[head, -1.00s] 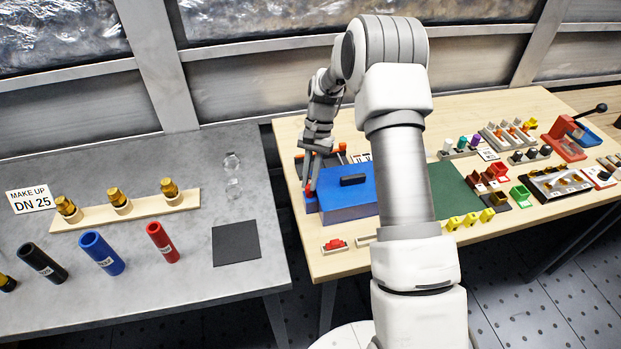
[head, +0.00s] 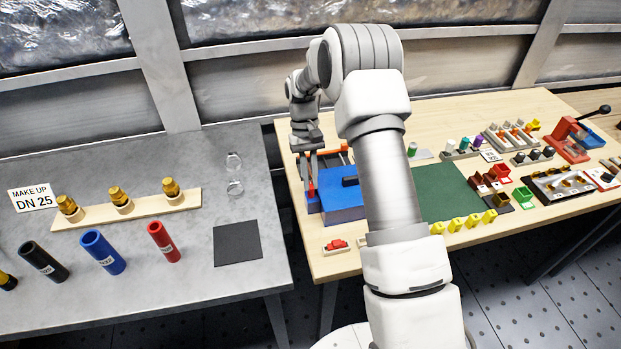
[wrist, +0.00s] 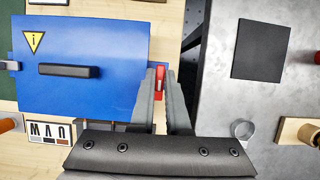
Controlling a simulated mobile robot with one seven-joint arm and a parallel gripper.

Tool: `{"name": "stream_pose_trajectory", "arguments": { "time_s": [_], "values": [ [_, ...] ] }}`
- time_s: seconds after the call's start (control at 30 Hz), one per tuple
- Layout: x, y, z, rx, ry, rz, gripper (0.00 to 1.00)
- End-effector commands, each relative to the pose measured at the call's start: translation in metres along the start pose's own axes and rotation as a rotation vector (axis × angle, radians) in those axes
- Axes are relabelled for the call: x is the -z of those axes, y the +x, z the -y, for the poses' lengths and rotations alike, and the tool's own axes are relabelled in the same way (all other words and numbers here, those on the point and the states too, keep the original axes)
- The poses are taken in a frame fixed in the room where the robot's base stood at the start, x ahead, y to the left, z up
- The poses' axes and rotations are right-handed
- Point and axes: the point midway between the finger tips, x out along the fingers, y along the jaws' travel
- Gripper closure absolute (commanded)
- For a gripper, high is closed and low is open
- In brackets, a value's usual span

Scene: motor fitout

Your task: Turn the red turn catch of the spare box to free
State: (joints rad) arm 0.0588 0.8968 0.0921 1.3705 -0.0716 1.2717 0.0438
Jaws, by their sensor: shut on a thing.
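The spare box is the blue box (head: 342,193) at the left end of the wooden table; its lid with a dark bar handle and yellow warning sign (wrist: 85,65) fills the left of the wrist view. The red turn catch (wrist: 160,78) sits on a small blue block at the box's side edge; it also shows in the head view (head: 311,192). My gripper (wrist: 163,80) points down at the catch and is shut on it, one finger on each side. The fingers hide part of the catch. My arm covers the box's right part in the head view.
A red part on a small tray (head: 337,246) lies in front of the box. A green mat (head: 447,192) and yellow pieces lie to the right. The grey table (head: 200,285) stands left across a narrow gap, with a dark square pad (head: 237,243).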

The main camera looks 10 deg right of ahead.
Motion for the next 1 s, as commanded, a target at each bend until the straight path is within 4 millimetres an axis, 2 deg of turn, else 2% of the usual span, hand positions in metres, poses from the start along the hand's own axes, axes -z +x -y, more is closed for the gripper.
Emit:
{"name": "stream_pose_trajectory", "arguments": {
  "time_s": [0.47,0.5,0.63,1.0],
  "values": [
    [0.0007,-0.0016,0.0001,-0.005,-0.012,-0.005,1.0],
    [0.0007,-0.0016,0.0,-0.005,-0.012,-0.005,0.79],
    [0.0005,-0.0011,0.0001,-0.005,-0.011,-0.004,0.56],
    [0.0009,-0.0051,0.0001,-0.004,-0.01,-0.004,0.56]
  ]
}}
